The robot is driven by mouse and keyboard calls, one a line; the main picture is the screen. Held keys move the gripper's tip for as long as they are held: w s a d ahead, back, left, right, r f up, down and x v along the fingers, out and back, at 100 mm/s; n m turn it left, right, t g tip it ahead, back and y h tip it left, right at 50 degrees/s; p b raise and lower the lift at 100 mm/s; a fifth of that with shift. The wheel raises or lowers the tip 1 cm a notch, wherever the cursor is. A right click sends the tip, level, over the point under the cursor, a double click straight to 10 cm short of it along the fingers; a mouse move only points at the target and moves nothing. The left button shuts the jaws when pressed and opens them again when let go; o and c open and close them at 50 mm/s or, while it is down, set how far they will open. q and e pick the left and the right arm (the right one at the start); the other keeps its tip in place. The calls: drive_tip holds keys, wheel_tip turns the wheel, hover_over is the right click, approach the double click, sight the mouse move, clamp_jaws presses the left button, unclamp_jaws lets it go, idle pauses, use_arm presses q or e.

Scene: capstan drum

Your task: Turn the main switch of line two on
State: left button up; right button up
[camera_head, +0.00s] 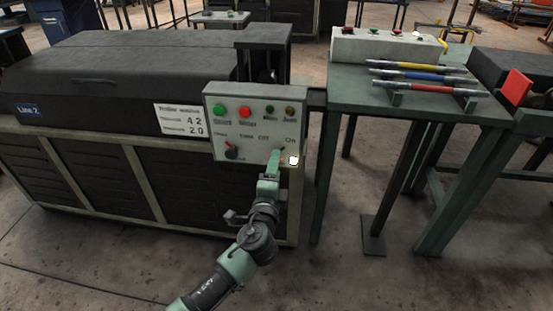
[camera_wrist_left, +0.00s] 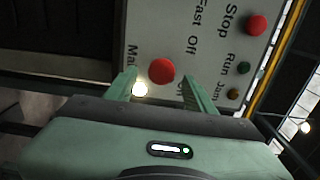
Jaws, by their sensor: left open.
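The grey control panel (camera_head: 255,122) of the machine with the blue "Line 2" sign (camera_head: 28,108) shows nearly face-on. In the left wrist view a red round knob (camera_wrist_left: 161,71) sits on the panel by "Main", "Off" and a partly hidden word. My left gripper (camera_head: 275,158) is at the panel's lower right. Its open fingers (camera_wrist_left: 160,85) stand on either side of the red knob; I cannot tell if they touch it. The gripper hides most of this switch in the head view. My right gripper is in neither view.
The panel also has a green button (camera_head: 219,111), a red stop button (camera_head: 245,111), two small lamps and another red-tipped switch (camera_head: 231,150) at lower left. A green table (camera_head: 352,90) with coloured rods stands right. The floor in front is clear.

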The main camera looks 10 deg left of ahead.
use_arm(q)
drive_tip(key=s, duration=0.4)
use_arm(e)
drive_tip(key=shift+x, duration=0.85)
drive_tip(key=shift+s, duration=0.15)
